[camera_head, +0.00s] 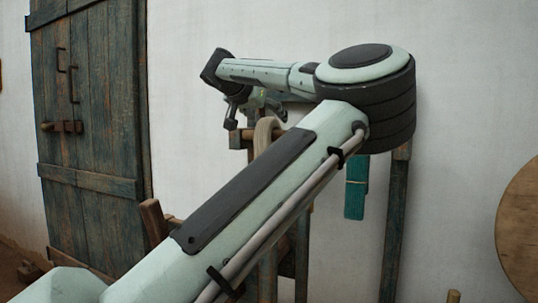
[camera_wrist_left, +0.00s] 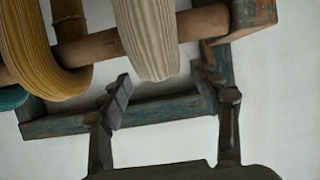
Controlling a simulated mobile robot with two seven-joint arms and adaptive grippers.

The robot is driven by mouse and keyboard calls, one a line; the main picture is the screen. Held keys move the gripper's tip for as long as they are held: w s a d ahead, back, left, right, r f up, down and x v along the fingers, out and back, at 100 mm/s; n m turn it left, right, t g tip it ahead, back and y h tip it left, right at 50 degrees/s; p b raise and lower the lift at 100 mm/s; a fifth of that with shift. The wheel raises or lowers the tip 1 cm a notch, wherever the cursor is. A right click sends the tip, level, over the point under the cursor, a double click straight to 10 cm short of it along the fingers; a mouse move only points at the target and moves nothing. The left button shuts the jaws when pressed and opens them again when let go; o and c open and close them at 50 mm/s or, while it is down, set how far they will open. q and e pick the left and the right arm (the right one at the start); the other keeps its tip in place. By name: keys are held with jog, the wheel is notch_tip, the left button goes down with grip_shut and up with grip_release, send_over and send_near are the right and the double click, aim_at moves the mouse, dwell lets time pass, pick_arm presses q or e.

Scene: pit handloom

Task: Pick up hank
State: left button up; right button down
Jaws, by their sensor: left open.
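A cream hank (camera_wrist_left: 150,38) hangs over a wooden rod (camera_wrist_left: 98,47) in the left wrist view, its lower loop just beyond the fingertips. My left gripper (camera_wrist_left: 170,84) is open and empty, its fingers apart to either side below the cream hank. A mustard hank (camera_wrist_left: 45,80) hangs to the left on the same rod. In the head view my left gripper (camera_head: 254,112) is beside a pale hank (camera_head: 265,136), partly hidden by my arm. A teal hank (camera_head: 356,187) hangs farther right. My right gripper is out of view.
A dark timber frame (camera_wrist_left: 130,116) stands behind the hanks, with a post (camera_head: 395,225) against the white wall. A weathered door (camera_head: 95,110) is at the left. A round wooden disc (camera_head: 520,230) is at the right edge. My arm hides much of the rack.

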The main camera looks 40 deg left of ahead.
pick_arm(q)
jog(key=x, duration=0.4)
jog(key=shift+s+a+f+p, duration=0.1)
jog(key=shift+s+f+p, duration=0.05)
jog(key=shift+f+p, duration=0.2)
jog(key=shift+w+a+f, duration=0.1)
jog(key=shift+w, duration=0.25)
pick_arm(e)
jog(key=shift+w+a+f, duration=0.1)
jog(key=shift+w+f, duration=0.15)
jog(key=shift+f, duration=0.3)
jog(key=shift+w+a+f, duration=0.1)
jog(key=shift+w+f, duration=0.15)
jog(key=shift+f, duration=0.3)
pick_arm(q)
jog(key=c, duration=1.2)
